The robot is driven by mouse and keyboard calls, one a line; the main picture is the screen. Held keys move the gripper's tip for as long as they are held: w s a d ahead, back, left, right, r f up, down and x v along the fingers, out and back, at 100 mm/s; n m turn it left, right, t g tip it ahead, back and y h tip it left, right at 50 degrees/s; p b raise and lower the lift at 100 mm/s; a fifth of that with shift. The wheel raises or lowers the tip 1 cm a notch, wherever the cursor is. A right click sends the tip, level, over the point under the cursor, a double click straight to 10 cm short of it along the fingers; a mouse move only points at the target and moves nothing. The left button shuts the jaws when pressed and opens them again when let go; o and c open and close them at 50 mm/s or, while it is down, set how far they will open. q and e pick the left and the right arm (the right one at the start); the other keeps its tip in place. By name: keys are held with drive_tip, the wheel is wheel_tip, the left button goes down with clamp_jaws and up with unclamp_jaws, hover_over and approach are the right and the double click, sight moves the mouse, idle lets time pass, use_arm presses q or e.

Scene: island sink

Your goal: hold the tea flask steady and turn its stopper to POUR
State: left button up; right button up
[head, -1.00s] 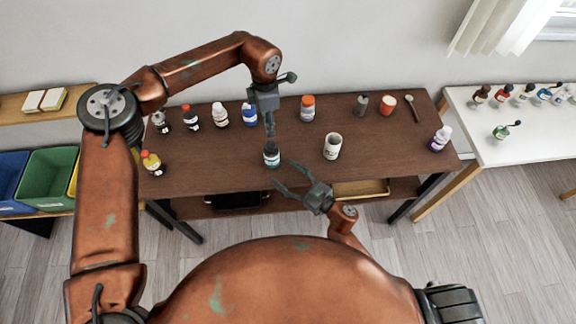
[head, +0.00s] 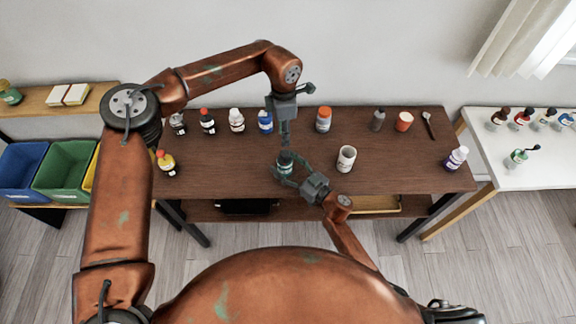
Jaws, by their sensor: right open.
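The tea flask (head: 284,166), a small dark bottle with a pale label, stands upright near the front edge of the brown table. My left gripper (head: 285,146) points straight down over its top. Its fingers look narrow from this side, and whether they touch the stopper or are open is unclear. The stopper's marking is hidden or too small to read. My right gripper (head: 282,174) is open low at the flask, coming from the lower right, with its fingers on either side of the body. I cannot tell whether they touch it.
A white mug (head: 346,158) stands right of the flask. Several bottles line the table's back, with an orange cup (head: 404,121) and a spoon (head: 428,124). A yellow-topped bottle (head: 166,163) and a purple-white bottle (head: 455,158) stand near the ends. The brown table (head: 220,173) is bare left of the flask.

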drive_tip(key=shift+c, duration=0.2)
drive_tip(key=c, duration=1.3)
idle(0.8)
